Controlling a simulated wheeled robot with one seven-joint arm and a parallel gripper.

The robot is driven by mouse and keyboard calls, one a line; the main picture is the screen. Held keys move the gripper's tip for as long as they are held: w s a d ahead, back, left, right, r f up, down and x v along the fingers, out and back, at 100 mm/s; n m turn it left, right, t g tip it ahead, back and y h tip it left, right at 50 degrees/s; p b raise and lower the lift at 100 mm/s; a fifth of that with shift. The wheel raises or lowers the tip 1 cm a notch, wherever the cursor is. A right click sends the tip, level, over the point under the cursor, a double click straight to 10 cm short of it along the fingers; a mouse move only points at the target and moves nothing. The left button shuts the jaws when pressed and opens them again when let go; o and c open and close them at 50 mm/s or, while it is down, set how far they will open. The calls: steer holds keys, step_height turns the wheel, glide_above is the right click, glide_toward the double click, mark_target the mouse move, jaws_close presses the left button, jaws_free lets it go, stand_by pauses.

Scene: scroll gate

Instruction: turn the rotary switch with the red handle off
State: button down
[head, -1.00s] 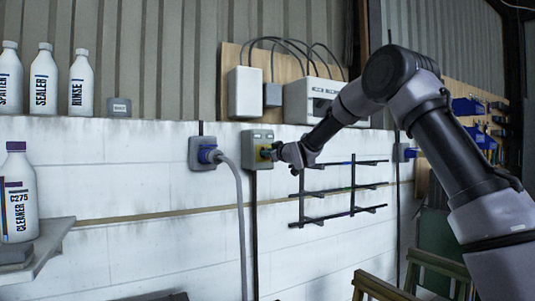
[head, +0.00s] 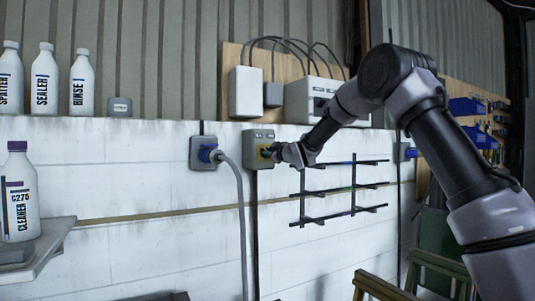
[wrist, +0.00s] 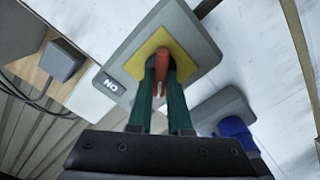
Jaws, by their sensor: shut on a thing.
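The rotary switch (head: 258,135) is a grey box with a yellow plate, mounted on the white block wall. In the wrist view its grey housing (wrist: 185,30) shows with the yellow plate (wrist: 190,66) and an "ON" label. The red handle (wrist: 161,68) stands out from the yellow plate. My gripper (wrist: 166,80) has its green fingers on either side of the red handle, shut on it. In the head view my gripper (head: 274,152) is at the switch front and hides the handle.
A dark wall rack (head: 353,185) is to the right. White boxes (head: 246,92) with cables are above. Bottles (head: 44,80) stand on the wall ledge at left.

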steer(key=c, duration=0.8)
jaws_free()
steer(key=shift+c, duration=0.2)
steer(key=shift+s, duration=0.1)
steer(key=v, duration=1)
steer(key=shift+s+d, duration=0.25)
